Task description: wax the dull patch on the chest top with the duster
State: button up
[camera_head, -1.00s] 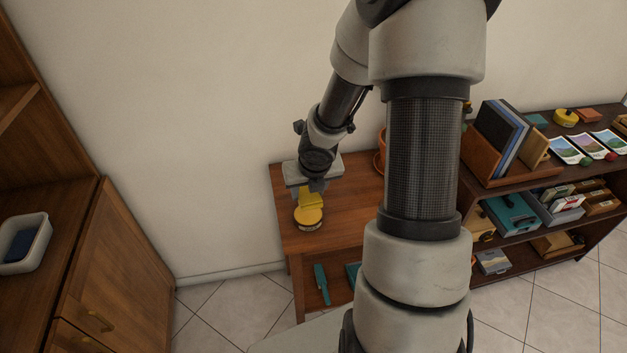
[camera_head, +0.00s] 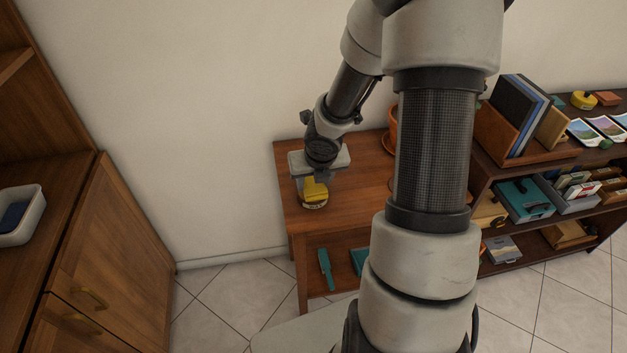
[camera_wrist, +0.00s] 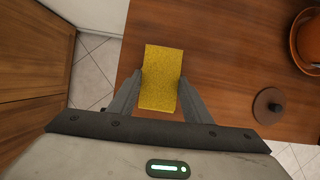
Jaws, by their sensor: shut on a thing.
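My gripper (camera_head: 317,178) is shut on a yellow rectangular duster (camera_wrist: 161,78), held between its fingers in the wrist view. I cannot make out a dull patch, nor tell which furniture is the chest.
A terracotta pot (camera_wrist: 308,40) and a brown round lid (camera_wrist: 268,105) are on the same top. A wooden cabinet (camera_head: 120,250) with a pale tray (camera_head: 36,222) stands left. Shelves with books (camera_head: 520,115) and boxes stand right. My arm hides part of the top.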

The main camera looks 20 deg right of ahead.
aim_at(313, 183)
jog(key=shift+f+b, duration=0.4)
jog(key=shift+f, duration=0.15)
dwell(1.6)
notch_tip(313, 183, up, 7)
jog(key=p, duration=0.7)
dwell(0.8)
